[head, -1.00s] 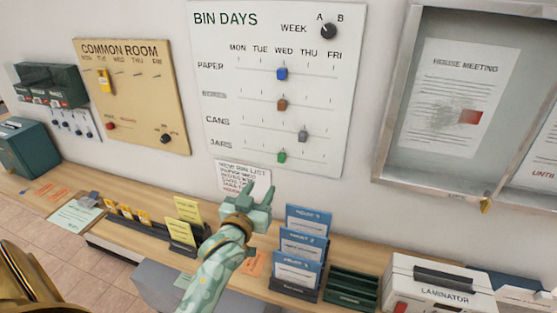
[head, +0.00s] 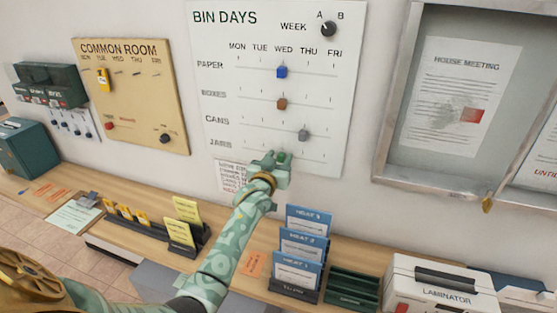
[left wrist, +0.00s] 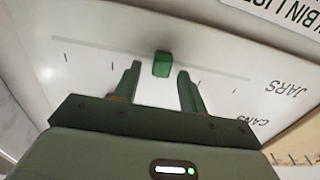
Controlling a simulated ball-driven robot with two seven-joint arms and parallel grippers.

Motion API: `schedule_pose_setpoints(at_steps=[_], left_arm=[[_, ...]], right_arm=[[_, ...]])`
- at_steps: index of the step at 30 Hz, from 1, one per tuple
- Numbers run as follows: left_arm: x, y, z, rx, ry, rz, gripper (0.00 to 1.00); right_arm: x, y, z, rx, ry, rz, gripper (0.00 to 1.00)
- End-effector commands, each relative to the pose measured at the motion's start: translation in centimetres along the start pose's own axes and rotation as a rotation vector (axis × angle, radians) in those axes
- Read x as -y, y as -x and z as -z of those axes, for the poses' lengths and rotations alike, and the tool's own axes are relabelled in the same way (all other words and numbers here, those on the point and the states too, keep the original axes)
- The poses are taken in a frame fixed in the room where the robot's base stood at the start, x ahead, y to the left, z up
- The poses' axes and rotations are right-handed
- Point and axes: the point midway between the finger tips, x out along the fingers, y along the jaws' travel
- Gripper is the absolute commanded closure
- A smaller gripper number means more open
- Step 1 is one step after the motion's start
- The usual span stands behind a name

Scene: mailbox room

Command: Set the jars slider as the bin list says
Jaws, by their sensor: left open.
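The jars slider is a green knob (head: 284,157) on the lowest row of the white Bin Days board (head: 225,50), roughly under WED. My left gripper (head: 272,158) is at that row, open, partly covering the track. In the left wrist view the green knob (left wrist: 161,64) sits between and just beyond the two open fingertips (left wrist: 160,78); I cannot tell whether they touch it. The bin list (head: 231,177) is a small white sheet below the board, partly hidden by my left gripper; its text is too small to read. My right gripper is not in view.
Other sliders are blue for paper (head: 282,71), brown for boxes (head: 282,104) and grey for cans (head: 304,135). A black week knob (head: 328,29) is at top right. Below, the counter holds card racks, blue booklets (head: 302,245) and a laminator (head: 440,285).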

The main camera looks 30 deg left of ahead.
Motion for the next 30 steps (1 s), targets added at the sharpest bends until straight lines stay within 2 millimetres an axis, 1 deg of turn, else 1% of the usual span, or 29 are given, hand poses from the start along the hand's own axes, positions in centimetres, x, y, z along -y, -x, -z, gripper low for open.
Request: schedule_pose_setpoints(at_steps=[2,5,6,7,11,13,18,22,25,30], left_arm=[[0.0,0.0,0.0,0.0,0.0,0.0,0.58],[0.0,0.0,0.0,0.0,0.0,0.0,0.83],[0.0,0.0,0.0,0.0,0.0,0.0,0.94],[0.0,0.0,0.0,0.0,0.0,0.0,1.0],[0.1,0.0,0.0,0.0,-0.001,0.0,1.0],[0.8,0.0,0.1,0.001,-0.002,0.001,1.0],[4.1,0.0,0.3,0.003,-0.006,0.001,1.0],[5.9,0.0,0.1,0.002,-0.004,0.001,1.0],[6.3,0.0,0.0,0.001,-0.001,0.001,1.0],[6.2,0.0,0.0,0.0,0.001,0.001,1.0]], right_arm=[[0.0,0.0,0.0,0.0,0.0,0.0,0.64],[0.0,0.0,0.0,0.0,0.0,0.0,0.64],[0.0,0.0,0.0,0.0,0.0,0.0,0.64],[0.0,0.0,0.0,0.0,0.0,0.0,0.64],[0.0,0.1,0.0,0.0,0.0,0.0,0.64],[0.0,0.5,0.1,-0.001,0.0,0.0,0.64],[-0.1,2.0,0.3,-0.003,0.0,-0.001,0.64],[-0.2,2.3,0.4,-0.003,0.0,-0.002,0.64],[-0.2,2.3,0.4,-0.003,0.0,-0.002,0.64],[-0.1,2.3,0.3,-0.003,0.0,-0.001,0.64]])
